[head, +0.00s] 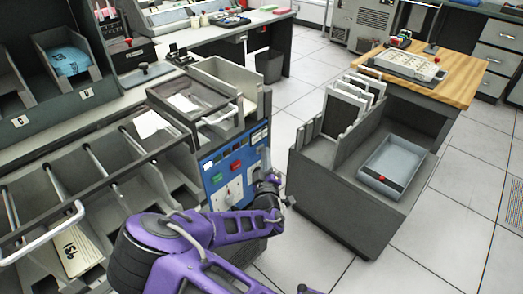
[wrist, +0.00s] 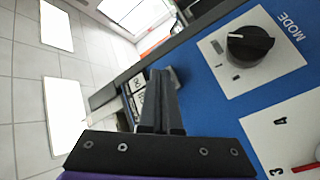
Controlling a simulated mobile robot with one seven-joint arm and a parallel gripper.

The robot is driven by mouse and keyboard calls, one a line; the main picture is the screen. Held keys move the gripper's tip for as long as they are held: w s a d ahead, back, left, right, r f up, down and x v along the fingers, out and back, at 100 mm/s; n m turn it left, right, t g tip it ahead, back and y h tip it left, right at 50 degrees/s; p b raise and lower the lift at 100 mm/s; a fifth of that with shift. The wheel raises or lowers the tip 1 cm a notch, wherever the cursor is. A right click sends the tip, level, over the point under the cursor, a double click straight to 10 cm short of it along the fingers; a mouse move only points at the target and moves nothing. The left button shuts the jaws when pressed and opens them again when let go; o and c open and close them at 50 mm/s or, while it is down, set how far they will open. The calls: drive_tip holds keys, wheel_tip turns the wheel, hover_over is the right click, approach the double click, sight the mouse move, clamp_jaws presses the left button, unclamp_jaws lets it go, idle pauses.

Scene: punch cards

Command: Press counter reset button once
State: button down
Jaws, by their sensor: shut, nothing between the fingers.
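The blue control panel (head: 212,164) is on the front of the grey machine in the head view. It carries a green button (head: 218,179), a red button (head: 236,165) and small display windows along its top. My gripper (head: 272,180) is at the panel's right edge, its fingertips hard to make out there. In the wrist view my gripper (wrist: 160,80) is shut and empty, its fingers in front of a white counter-like window (wrist: 137,103) at the panel's edge. A small grey piece (wrist: 177,76) shows just right of the fingertips. I cannot tell which part is the counter reset button, or whether the fingers touch anything.
A black MODE knob (wrist: 250,45) and a white dial plate (wrist: 270,125) with a red pointer (wrist: 305,167) are right of the fingers. A grey cart (head: 345,205) with a tray (head: 398,160) stands right of the panel. Tiled floor between them is open.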

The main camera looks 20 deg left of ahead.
drive_tip(key=shift+w+a, duration=0.1)
drive_tip(key=shift+a, duration=0.2)
idle(0.4)
drive_tip(key=shift+d, duration=0.1)
drive_tip(key=shift+s+d, duration=0.35)
drive_tip(key=shift+d, duration=0.4)
drive_tip(key=shift+s+d+p, duration=0.1)
drive_tip(key=shift+s+d, duration=0.2)
drive_tip(key=shift+d, duration=0.45)
drive_tip(key=shift+s+d+p, duration=0.1)
drive_tip(key=shift+s+d, duration=0.25)
drive_tip(key=shift+d, duration=0.45)
drive_tip(key=shift+s+d+p, duration=0.1)
drive_tip(key=shift+s+d, duration=0.2)
drive_tip(key=shift+d, duration=0.45)
